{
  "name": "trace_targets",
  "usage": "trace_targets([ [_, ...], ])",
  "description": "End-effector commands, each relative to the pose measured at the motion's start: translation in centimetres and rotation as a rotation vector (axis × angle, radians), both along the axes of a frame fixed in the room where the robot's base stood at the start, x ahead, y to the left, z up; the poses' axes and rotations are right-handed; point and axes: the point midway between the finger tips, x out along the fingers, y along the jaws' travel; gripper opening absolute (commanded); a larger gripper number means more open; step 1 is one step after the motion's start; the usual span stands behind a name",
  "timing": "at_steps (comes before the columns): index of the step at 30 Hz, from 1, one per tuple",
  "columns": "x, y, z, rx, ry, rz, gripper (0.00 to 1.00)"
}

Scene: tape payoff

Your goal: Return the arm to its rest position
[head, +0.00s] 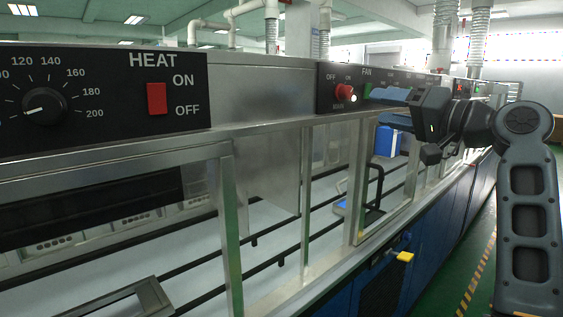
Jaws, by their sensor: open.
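My gripper (372,95) is at the end of my arm, which comes in from the right edge of the head view. Its blue fingers point left, in front of the black FAN panel (325,89). A red lit knob (346,93) marked MAIN on that panel lies just left of the fingertips. The fingers appear apart from the knob, though the depth gap is hard to judge. The gripper is open and holds nothing that I can see. My forearm hides part of the panels further right.
A metal-framed machine runs along the left and centre. Its HEAT panel (130,90) carries a dial (44,107) and a red switch (157,98). Upright posts (230,235) and a yellow-tipped handle (404,257) stand at the front. Open green floor (480,245) lies at lower right.

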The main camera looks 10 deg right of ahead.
Motion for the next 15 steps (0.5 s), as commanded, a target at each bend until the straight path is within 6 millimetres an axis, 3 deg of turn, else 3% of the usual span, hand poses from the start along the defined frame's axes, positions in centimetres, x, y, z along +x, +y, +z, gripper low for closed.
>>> trace_targets([
  [8,-1.9,0.1,-13.4,-0.018,0.084,-0.161,0.58],
  [15,-6.9,0.3,-24.6,-0.085,0.141,-0.309,0.58],
])
